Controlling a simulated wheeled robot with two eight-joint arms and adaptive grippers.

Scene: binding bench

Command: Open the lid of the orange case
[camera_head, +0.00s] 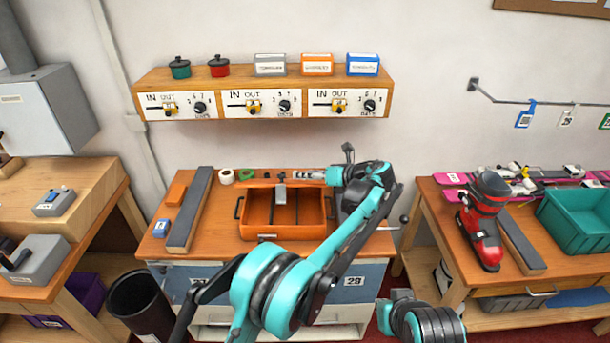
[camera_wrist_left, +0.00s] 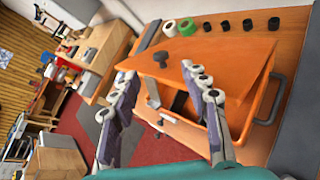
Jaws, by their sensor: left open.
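The orange case (camera_head: 285,236) stands on the middle bench with its lid (camera_head: 262,184) raised, showing nearly edge-on in the head view. My left gripper (camera_head: 312,174) is open near the back right of the case. In the wrist view its fingers (camera_wrist_left: 165,85) spread at the lid's near corner; whether they touch it is unclear. My right gripper is out of view.
A white roll (camera_head: 226,176) and a green roll (camera_head: 246,174) lie behind the case, with several small black pieces (camera_wrist_left: 235,23). A long grey bar (camera_head: 190,210) lies to the left. A shelf (camera_head: 150,75) hangs above. A red boot (camera_head: 482,230) stands on the right bench.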

